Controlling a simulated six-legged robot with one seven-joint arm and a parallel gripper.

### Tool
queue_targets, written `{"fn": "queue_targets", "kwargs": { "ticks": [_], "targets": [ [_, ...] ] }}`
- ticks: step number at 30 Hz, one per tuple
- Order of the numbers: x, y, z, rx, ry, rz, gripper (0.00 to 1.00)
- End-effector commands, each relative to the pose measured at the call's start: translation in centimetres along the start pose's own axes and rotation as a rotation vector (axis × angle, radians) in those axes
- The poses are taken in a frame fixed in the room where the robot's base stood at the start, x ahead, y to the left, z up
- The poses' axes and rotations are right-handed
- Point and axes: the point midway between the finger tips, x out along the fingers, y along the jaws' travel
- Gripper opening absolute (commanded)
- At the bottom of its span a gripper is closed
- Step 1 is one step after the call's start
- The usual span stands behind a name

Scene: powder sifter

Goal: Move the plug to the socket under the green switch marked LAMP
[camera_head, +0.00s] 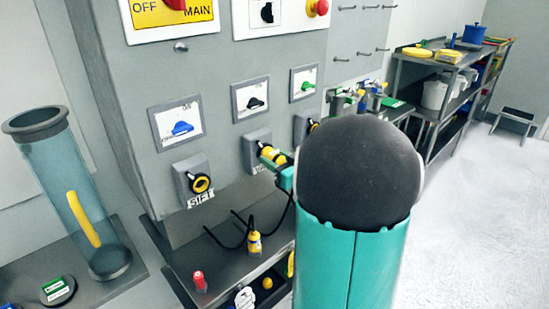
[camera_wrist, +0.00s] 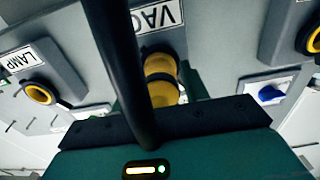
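A yellow plug (camera_head: 270,154) sits at the middle socket, under the black switch (camera_head: 255,103). In the wrist view the plug (camera_wrist: 160,82) is at the socket marked VAC (camera_wrist: 157,17), and a thick black cable (camera_wrist: 125,70) crosses in front. My gripper (camera_head: 279,170) is right at this plug; whether its fingers are closed on it is unclear. The green switch (camera_head: 308,86) is on the right. The socket below it (camera_head: 312,125) is partly hidden by my arm; in the wrist view the LAMP socket (camera_wrist: 40,94) looks empty.
The SIFT socket (camera_head: 201,184) under the blue switch (camera_head: 181,129) looks empty. Another yellow plug (camera_head: 254,242) is on the lower shelf (camera_head: 225,262) with black cables. A red item (camera_head: 199,281) stands nearby. A clear tube (camera_head: 75,200) is at left.

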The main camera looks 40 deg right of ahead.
Motion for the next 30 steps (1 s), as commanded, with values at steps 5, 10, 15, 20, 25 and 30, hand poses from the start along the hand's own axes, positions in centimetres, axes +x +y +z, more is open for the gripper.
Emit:
{"fn": "queue_targets", "kwargs": {
  "ticks": [5, 10, 15, 20, 25, 30],
  "targets": [
    [0.0, 0.0, 0.0, 0.000, 0.000, 0.000, 0.09],
    [-0.1, 0.0, 0.0, 0.000, 0.001, 0.000, 0.01],
    [-0.7, 0.0, 0.0, 0.000, 0.000, 0.001, 0.01],
    [-1.3, 0.0, 0.0, -0.001, 0.000, 0.000, 0.01],
    [-1.9, 0.1, -0.1, -0.001, 0.001, 0.001, 0.01],
    [-2.5, 0.1, 0.0, 0.000, 0.000, 0.001, 0.01]
  ]
}}
